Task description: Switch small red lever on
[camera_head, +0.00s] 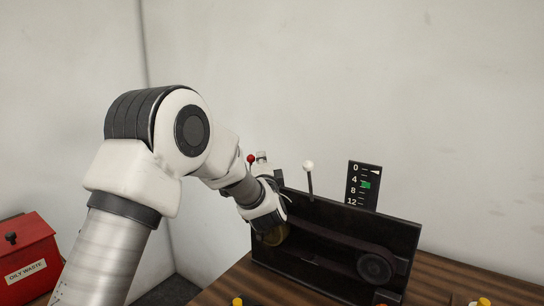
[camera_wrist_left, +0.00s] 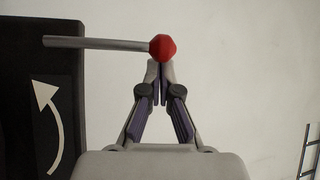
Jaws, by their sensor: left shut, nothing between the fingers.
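The small red lever shows in the wrist view as a round red knob (camera_wrist_left: 163,47) on a thin grey rod (camera_wrist_left: 95,42), which runs left to the edge of a black panel. In the head view the red knob (camera_head: 251,159) shows just above my left forearm; its rod is hidden there. My left gripper (camera_wrist_left: 160,68) is shut and empty, its fingertips right at the red knob's lower side in the wrist view. I cannot tell whether they touch it. In the head view its fingertips cannot be made out. My right gripper is not in view.
The black dynamo housing (camera_head: 330,225) with a belt and pulley stands on a wooden table (camera_head: 235,285). A white-knobbed lever (camera_head: 308,166) and a 0-to-12 scale (camera_head: 363,185) rise behind it. A curved white arrow (camera_wrist_left: 47,125) marks the panel. A red oily-waste bin (camera_head: 28,262) stands at left.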

